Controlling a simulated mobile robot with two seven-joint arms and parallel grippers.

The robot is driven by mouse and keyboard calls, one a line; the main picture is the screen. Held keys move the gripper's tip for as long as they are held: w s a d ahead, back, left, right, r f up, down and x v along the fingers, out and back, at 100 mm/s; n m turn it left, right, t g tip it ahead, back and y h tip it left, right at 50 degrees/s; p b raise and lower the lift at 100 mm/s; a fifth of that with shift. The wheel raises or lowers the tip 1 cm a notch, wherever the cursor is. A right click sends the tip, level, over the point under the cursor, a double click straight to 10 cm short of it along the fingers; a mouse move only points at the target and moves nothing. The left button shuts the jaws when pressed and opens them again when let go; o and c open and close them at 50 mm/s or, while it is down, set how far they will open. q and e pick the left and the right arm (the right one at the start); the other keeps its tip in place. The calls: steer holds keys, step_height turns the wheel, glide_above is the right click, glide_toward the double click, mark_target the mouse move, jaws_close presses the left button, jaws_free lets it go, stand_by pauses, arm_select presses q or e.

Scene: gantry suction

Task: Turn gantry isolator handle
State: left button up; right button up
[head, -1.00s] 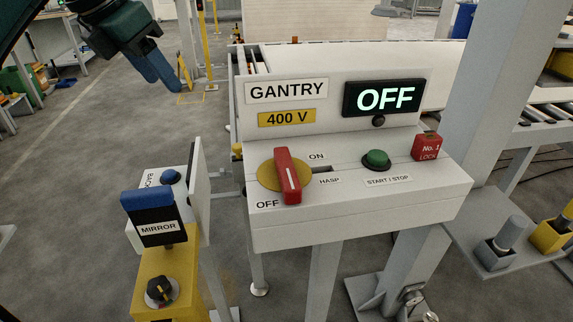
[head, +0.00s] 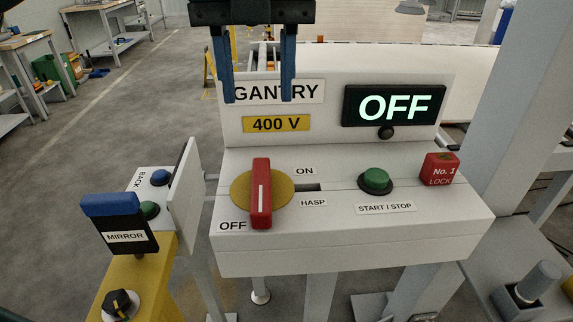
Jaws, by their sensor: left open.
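The red isolator handle (head: 261,195) sits on a yellow round plate (head: 283,190) on the white gantry box (head: 340,247). The handle stands nearly upright in the picture, its lower end beside the OFF label and the ON label to its upper right. The display (head: 394,105) reads OFF. My left gripper (head: 257,98) is open and empty, its two blue fingers pointing down in front of the GANTRY label, above the handle and apart from it. My right gripper is not in view.
Right of the handle are the HASP slot (head: 308,187), a green start/stop button (head: 375,181) and a red No. 1 lock (head: 440,170). At the left stand a white upright plate (head: 186,205) and a yellow post with a blue-topped MIRROR tag (head: 122,224). A grey column rises at the right.

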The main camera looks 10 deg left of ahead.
mark_target(261, 177)
arm_select(q)
step_height(261, 177, down, 13)
steer(key=shift+s+a+b, duration=0.1)
steer(key=shift+a+b, duration=0.05)
steer(key=shift+b, duration=0.2)
steer(key=shift+c, duration=0.2)
jaws_close()
stand_by(0.3)
